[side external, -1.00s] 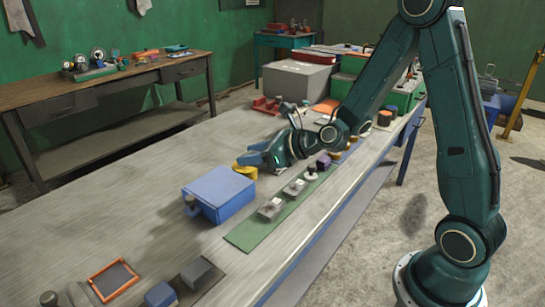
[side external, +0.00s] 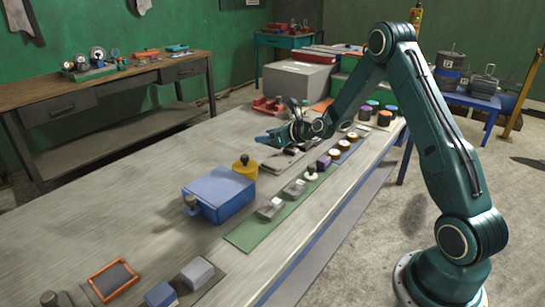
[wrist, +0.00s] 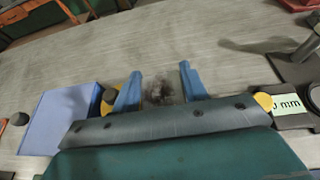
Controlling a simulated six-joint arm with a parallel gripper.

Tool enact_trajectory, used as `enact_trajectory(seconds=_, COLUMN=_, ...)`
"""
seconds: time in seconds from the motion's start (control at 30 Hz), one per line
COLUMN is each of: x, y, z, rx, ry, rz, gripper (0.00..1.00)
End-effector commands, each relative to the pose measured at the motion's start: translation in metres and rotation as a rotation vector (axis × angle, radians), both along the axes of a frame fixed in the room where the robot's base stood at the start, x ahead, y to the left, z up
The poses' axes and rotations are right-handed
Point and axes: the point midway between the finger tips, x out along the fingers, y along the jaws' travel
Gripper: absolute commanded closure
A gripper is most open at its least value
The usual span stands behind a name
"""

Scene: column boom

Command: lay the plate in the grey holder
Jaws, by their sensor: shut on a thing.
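My gripper (side external: 268,139) is over the far middle of the long table, blue fingers pointing left. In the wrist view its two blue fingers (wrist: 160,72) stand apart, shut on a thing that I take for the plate. The plate's outline cannot be made out; only a dark mottled patch shows between the fingers. A flat dark grey piece (side external: 276,166) lies on the table just below the gripper in the side view. I cannot tell whether it is the grey holder, and no holder is clearly recognisable.
A green strip (side external: 247,236) with small parts runs along the right edge. In the wrist view a labelled dark base (wrist: 290,121) is at right.

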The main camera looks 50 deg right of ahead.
Motion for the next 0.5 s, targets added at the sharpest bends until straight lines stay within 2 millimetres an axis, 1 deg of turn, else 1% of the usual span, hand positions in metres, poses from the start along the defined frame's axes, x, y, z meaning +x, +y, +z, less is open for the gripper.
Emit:
enact_trajectory(seconds=0.03, x=0.003, y=-0.012, z=-0.003, rx=-0.001, ry=-0.003, rz=-0.015, gripper=1.0)
enact_trajectory(seconds=0.1, x=0.006, y=-0.022, z=-0.007, rx=-0.001, ry=-0.003, rz=-0.028, gripper=1.0)
enact_trajectory(seconds=0.2, x=0.008, y=-0.033, z=-0.011, rx=-0.001, ry=-0.004, rz=-0.042, gripper=1.0)
enact_trajectory(seconds=0.33, x=0.01, y=-0.039, z=-0.013, rx=-0.001, ry=-0.004, rz=-0.048, gripper=1.0)
enact_trajectory(seconds=0.5, x=0.01, y=-0.039, z=-0.013, rx=-0.001, ry=-0.004, rz=-0.048, gripper=1.0)
